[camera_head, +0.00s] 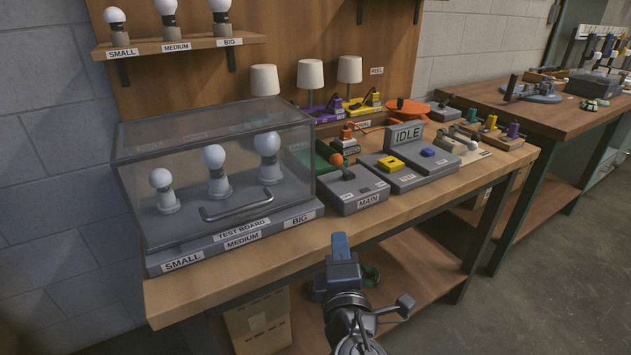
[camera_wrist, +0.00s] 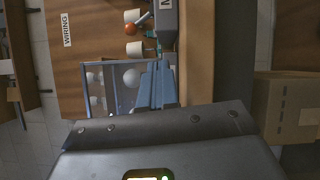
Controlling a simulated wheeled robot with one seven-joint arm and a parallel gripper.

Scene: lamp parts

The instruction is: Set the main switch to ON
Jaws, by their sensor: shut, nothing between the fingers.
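The main switch (camera_head: 358,200) is a grey box labelled MAIN on the workbench, right of the glass-covered test board. Its lever has an orange ball knob (camera_head: 336,160) and leans to the left in the head view. The small labels on its top are too small to read. My gripper (camera_head: 340,240) is shut and empty, in front of the bench edge and apart from the switch. In the wrist view, the blue fingers (camera_wrist: 155,84) are together, and the orange knob (camera_wrist: 131,29) and grey switch box (camera_wrist: 166,20) show beyond them.
The test board (camera_head: 225,232) has a clear cover with a handle (camera_head: 237,207) over three bulbs. Right of the switch are a box with a yellow button (camera_head: 390,163) and a sign reading IDLE (camera_head: 406,134). A cardboard box (camera_head: 257,322) stands below the bench. The front strip of bench is clear.

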